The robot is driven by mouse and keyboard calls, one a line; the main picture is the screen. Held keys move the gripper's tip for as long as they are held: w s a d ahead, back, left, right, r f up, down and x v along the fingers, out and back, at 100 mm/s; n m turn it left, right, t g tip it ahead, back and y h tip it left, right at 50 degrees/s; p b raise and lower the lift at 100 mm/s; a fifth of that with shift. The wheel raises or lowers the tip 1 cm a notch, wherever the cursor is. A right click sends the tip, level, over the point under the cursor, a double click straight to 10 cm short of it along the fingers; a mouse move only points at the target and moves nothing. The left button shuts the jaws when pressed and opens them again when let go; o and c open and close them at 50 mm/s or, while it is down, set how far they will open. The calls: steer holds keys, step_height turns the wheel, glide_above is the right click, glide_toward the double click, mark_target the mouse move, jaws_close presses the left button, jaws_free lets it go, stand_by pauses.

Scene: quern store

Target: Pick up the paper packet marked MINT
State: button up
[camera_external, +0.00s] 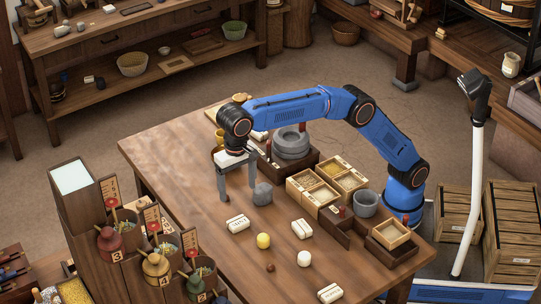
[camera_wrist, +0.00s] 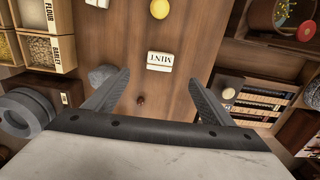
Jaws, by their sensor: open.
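The paper packet marked MINT (camera_wrist: 159,61) is a small cream block with dark lettering, lying on the wooden table. In the wrist view it lies ahead of my gripper (camera_wrist: 157,73), across the gap between the fingertips. In the external view it appears to be the cream packet (camera_external: 238,224) just in front of my gripper (camera_external: 239,199); its lettering is too small to read there. My gripper is open and empty, its fingers pointing down above the table. No contact with the packet shows.
A grey stone (camera_external: 262,193) is close beside the right finger in the external view. A yellow cylinder (camera_external: 263,241), a white cylinder (camera_external: 304,258) and other cream packets (camera_external: 302,228) stand nearby. Grain boxes (camera_external: 328,183) and stacked grey rings (camera_external: 291,143) are behind.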

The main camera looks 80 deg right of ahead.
glide_above(238, 221)
steer(key=f, duration=0.9)
steer(key=shift+s+a+f, duration=0.15)
steer(key=shift+s+f, duration=0.1)
steer(key=shift+w+f, duration=0.15)
steer(key=shift+f, duration=1.2)
steer(key=shift+w+f, duration=0.1)
steer(key=shift+f, duration=1.2)
steer(key=c, duration=1.2)
